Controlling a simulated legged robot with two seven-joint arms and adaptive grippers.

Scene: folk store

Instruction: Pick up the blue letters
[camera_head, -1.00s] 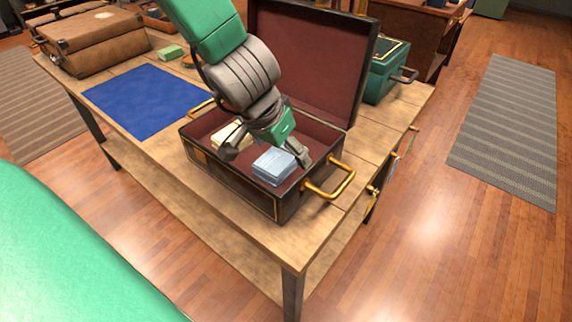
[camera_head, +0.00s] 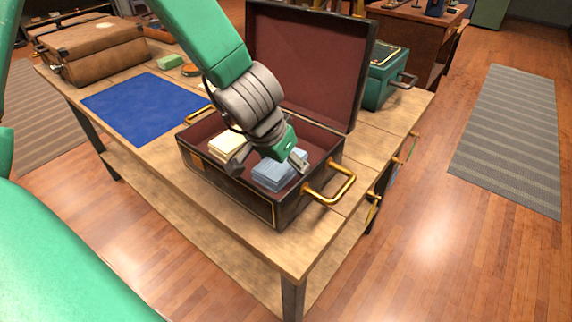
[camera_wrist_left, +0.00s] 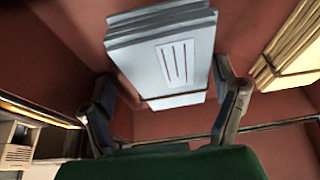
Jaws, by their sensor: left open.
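The blue letters (camera_head: 272,175) lie as a stack inside the open dark suitcase (camera_head: 232,187), toward its right end. The stack also shows in the left wrist view (camera_wrist_left: 175,58), with a pale label and dark lines on its end. My left gripper (camera_head: 268,164) is lowered into the suitcase over the letters. It is open. In the left wrist view its two fingers (camera_wrist_left: 167,105) stand on either side of the stack's near end, with gaps showing. Whether either finger touches the stack cannot be told. My right gripper is not in view.
Cream letters (camera_head: 226,143) lie beside the blue ones in the suitcase. Its raised lid (camera_head: 305,62) stands behind. A gold handle (camera_head: 333,187) sticks out right. A blue mat (camera_head: 145,104), a brown case (camera_head: 92,45) and a green box (camera_head: 385,78) are on the table.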

